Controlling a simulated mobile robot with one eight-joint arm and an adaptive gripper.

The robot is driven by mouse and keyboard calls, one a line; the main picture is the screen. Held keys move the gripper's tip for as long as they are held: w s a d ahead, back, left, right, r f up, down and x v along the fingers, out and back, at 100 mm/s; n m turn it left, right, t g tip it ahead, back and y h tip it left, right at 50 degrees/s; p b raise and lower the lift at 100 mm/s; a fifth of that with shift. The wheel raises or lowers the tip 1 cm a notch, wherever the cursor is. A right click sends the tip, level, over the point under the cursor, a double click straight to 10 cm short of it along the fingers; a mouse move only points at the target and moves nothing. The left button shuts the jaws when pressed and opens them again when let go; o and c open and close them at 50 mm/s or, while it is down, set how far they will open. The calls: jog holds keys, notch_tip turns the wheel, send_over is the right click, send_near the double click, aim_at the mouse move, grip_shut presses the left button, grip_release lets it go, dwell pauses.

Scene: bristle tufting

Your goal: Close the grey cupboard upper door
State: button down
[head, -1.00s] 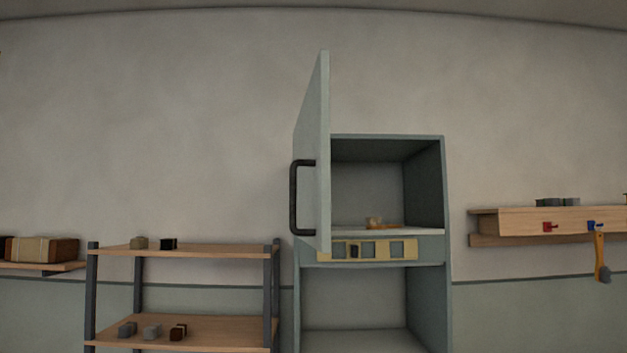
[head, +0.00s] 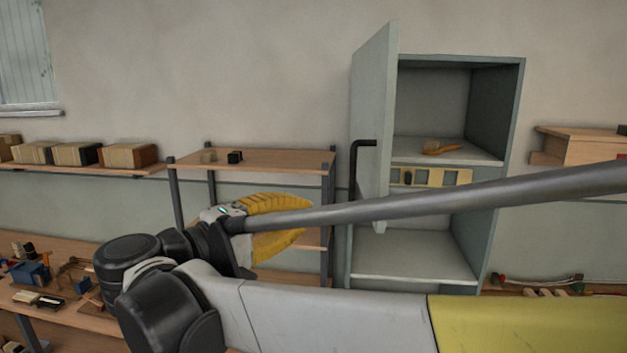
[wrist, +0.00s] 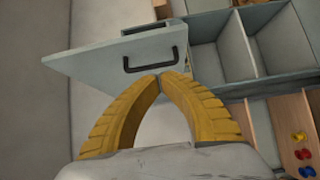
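The grey cupboard (head: 497,102) stands right of centre in the head view. Its upper door (head: 372,110) stands wide open, swung out from the cupboard's left side, with a dark bar handle (head: 355,168) on its outer face. The upper compartment is open to view. In the wrist view the door (wrist: 95,62) and handle (wrist: 152,62) lie just beyond my fingertips. My gripper (wrist: 160,76) has yellow fingers whose tips meet, with nothing seen between them. In the head view my gripper (head: 309,213) is left of the door, partly hidden by my arm; contact with the door cannot be told.
An orange-handled brush (head: 440,150) lies in the upper compartment. A wooden shelf rack (head: 285,160) stands left of the cupboard, behind my gripper. A workbench (head: 70,318) with small items is at lower left. A wooden wall shelf (head: 580,145) is at right.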

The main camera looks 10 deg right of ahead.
jog(key=p, duration=0.2)
send_near(376, 193)
jog(key=w+d, duration=0.1)
jog(key=w, duration=0.4)
jog(key=d, duration=0.3)
jog(key=shift+s+d+p, duration=0.3)
jog(key=shift+d+p, duration=0.05)
jog(key=shift+d, duration=0.05)
jog(key=shift+s+d, duration=0.15)
jog(key=shift+d, duration=0.25)
jog(key=shift+f, duration=0.1)
jog(key=shift+d, duration=0.1)
